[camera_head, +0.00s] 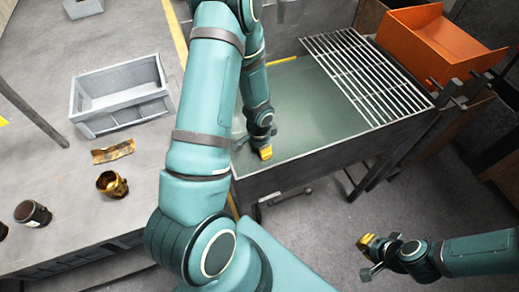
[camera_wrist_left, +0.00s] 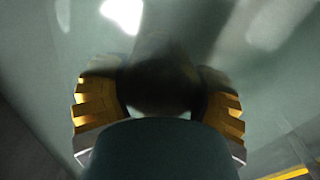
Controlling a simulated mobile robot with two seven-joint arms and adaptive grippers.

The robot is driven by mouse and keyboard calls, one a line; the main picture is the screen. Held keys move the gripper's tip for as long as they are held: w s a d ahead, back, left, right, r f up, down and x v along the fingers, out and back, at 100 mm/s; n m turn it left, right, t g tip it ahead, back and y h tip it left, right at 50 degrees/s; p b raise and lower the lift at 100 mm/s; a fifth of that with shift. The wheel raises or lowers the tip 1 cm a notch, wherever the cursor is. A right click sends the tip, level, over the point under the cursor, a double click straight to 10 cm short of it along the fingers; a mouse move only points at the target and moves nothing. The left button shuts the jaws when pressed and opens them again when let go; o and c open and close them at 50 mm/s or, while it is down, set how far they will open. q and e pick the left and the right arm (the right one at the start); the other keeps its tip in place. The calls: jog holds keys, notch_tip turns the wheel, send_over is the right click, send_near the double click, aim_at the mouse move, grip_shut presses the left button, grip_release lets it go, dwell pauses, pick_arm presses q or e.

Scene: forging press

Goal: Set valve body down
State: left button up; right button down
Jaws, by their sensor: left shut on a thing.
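My left gripper (camera_head: 264,152) reaches over the open tank (camera_head: 300,95) with its greenish, glossy surface. In the left wrist view its yellow fingers (camera_wrist_left: 160,105) are shut on a dark, rounded valve body (camera_wrist_left: 160,80), which sits between them in shadow. The held part is mostly hidden in the head view. I cannot tell whether it touches the tank's surface. My right gripper (camera_head: 368,257) hangs over the floor at the lower right, away from the tank; its finger opening is unclear.
A metal grate (camera_head: 365,75) covers the tank's right part. An orange bin (camera_head: 440,42) stands beyond it. The left table holds a grey crate (camera_head: 122,118), a curved brassy piece (camera_head: 113,152), a brassy part (camera_head: 112,184) and dark cylindrical parts (camera_head: 33,213).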

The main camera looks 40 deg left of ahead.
pick_arm(q)
jog(key=shift+f, duration=0.2)
jog(key=o, duration=1.4)
jog(key=shift+r, duration=0.15)
jog(key=shift+r, duration=0.25)
notch_tip(320, 180, up, 12)
jog(key=p, duration=0.3)
jog(key=shift+s+f, duration=0.1)
jog(key=shift+f, duration=0.1)
